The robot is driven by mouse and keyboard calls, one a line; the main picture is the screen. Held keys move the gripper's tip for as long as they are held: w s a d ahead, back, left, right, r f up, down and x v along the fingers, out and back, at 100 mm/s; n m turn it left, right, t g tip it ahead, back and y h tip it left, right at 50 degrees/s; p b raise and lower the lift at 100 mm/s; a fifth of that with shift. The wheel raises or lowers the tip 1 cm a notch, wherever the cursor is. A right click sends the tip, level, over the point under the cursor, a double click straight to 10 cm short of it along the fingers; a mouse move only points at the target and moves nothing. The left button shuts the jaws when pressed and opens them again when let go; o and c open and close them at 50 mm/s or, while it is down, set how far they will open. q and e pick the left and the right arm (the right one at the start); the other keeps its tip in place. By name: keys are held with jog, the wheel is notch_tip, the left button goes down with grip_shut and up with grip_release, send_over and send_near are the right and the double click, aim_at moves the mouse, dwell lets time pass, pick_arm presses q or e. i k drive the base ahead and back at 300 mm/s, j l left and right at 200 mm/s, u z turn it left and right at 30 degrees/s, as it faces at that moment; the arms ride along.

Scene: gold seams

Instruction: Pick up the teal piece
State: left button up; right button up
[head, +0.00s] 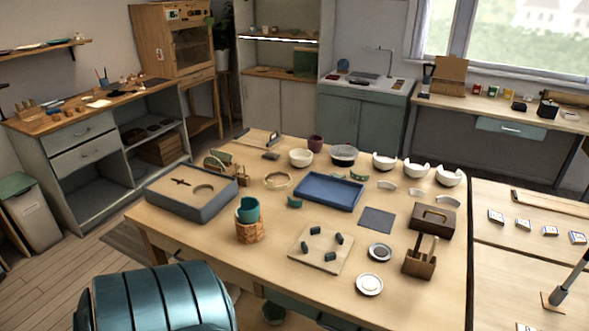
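Several small curved teal pieces lie on the wooden table. A broken-looking teal cup (248,208) sits upright on a woven or wooden holder (250,232) near the table's left front. I cannot tell which of these is the named teal piece. Neither of my grippers is in view.
The table (310,283) also holds a blue tray (328,191), a grey case (205,204), a pale board with dark blocks (320,257), a tool block (420,263) and white bowls (447,176). A ribbed teal seat-like shape (155,300) stands before the left front.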

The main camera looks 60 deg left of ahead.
aim_at(293, 204)
jog(key=u, duration=0.4)
jog(key=i+l+u, duration=0.1)
jog(key=u, duration=0.3)
jog(key=i+u, duration=0.1)
jog(key=u, duration=0.35)
jog(key=l+u, duration=0.15)
jog(key=u, duration=0.25)
jog(key=l+u, duration=0.1)
jog(key=u, duration=0.3)
jog(key=i+l, duration=0.05)
